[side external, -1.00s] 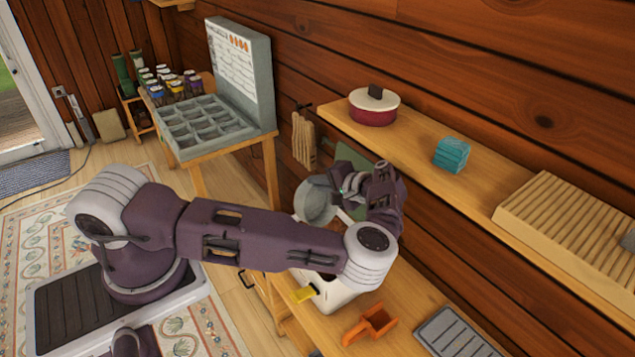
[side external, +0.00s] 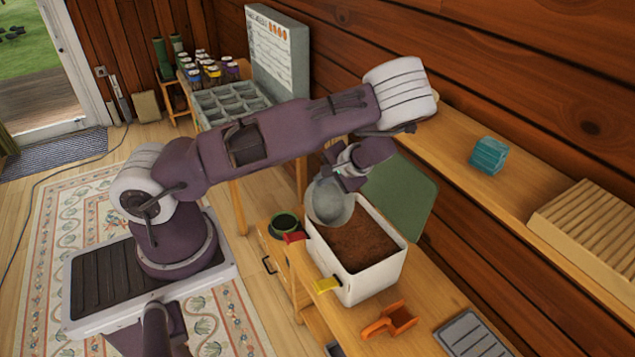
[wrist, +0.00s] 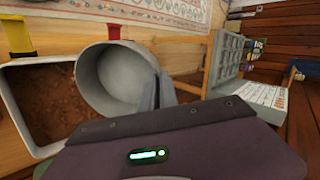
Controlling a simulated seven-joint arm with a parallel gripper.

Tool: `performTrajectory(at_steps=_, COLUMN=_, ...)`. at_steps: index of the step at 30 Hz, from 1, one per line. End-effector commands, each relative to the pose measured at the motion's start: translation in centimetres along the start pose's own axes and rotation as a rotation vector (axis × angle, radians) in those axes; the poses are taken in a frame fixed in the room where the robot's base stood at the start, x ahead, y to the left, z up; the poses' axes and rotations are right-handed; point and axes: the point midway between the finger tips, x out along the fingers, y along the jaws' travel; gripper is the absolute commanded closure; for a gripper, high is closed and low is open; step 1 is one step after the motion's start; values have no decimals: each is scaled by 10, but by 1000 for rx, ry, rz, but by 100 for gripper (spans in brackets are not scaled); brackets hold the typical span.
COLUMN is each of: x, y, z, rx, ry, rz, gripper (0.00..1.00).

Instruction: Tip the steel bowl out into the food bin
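The steel bowl (side external: 328,203) hangs tilted at the far left corner of the white bin (side external: 375,283), which I take as the food bin. In the wrist view, the bowl (wrist: 115,77) shows a smooth grey inside with nothing visible in it. My gripper (side external: 347,182) is shut on the bowl's rim; its fingers (wrist: 155,93) show there in the wrist view. The bin is open, with brown crumbly contents (side external: 358,245). It also shows at the left of the wrist view (wrist: 40,62).
A raised green panel (side external: 405,195) stands behind the bin. Yellow (side external: 327,285) and red (side external: 294,237) tabs are at its front. A dark green cup (side external: 285,222) stands to its left, an orange scoop (side external: 390,320) to its right. A wooden shelf (side external: 450,165) runs along the wall.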

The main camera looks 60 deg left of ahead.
Motion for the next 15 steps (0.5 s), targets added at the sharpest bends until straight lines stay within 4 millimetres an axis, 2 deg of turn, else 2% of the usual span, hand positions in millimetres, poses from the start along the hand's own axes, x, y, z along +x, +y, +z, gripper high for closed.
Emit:
performTrajectory(at_steps=3, x=5, y=-4, z=-26, rx=15, ry=19, rz=35, gripper=100)
performTrajectory(at_steps=8, x=6, y=-13, z=-55, rx=35, ry=34, rz=73, gripper=100)
performTrajectory(at_steps=11, x=8, y=-17, z=-61, rx=38, ry=30, rz=108, gripper=100)
performTrajectory(at_steps=15, x=18, y=-20, z=-62, rx=30, ry=14, rz=252, gripper=100)
